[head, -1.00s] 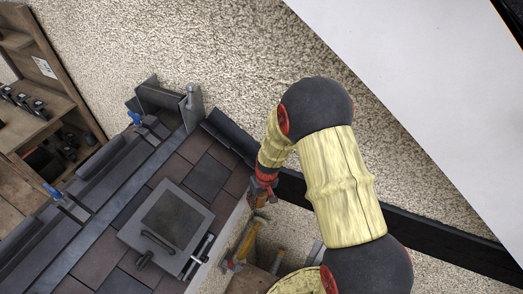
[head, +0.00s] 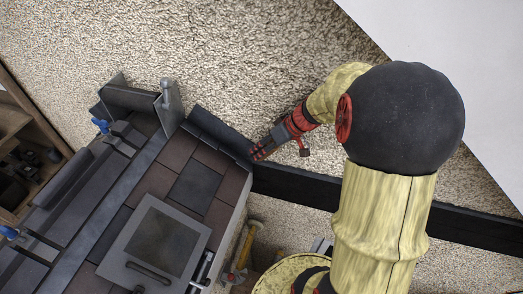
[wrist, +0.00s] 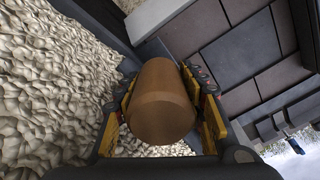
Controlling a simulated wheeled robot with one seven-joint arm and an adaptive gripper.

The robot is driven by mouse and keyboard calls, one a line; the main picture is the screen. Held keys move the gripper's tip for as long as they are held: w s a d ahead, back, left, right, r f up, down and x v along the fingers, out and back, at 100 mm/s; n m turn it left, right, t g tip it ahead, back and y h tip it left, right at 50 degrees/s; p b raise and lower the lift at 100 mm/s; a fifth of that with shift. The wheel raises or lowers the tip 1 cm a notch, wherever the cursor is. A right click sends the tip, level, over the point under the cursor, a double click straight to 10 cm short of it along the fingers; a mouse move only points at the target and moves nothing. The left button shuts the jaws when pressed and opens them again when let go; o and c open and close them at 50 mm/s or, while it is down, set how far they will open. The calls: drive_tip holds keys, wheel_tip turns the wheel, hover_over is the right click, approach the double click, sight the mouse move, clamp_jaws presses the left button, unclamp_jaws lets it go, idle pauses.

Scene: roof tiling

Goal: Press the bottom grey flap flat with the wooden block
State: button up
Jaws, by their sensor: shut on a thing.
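The wooden block (wrist: 160,105), brown and rounded, is gripped between the two fingers of my gripper (wrist: 160,80) in the wrist view. In the head view my gripper (head: 262,151) is at the right edge of the tiled roof, beside the lower end of the dark grey flaps (head: 218,130). The flaps run along that edge and stand up at an angle from the tiles. In the wrist view a grey strip (wrist: 151,52) lies just beyond the block. I cannot tell whether the block touches a flap.
The roof tiles (head: 198,185) carry a framed hatch (head: 155,245) with a handle. A metal bracket with a post (head: 168,100) stands at the top. A black beam (head: 380,218) runs right from the roof edge. A yellow-handled hammer (head: 243,250) is below it.

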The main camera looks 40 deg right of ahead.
drive_tip(key=b, duration=0.1)
hover_over(245, 165)
drive_tip(key=s+d, duration=0.2)
drive_tip(key=s, duration=0.1)
drive_tip(key=shift+w+d+f, duration=0.1)
drive_tip(key=shift+w+f, duration=0.05)
drive_tip(key=shift+f, duration=1.1)
drive_tip(key=shift+w+f, duration=0.1)
drive_tip(key=shift+f, duration=1.15)
drive_tip(key=shift+b+x, duration=2.65)
drive_tip(key=shift+b, duration=0.05)
drive_tip(key=shift+p+v, duration=1.35)
drive_tip(key=shift+v, duration=2.65)
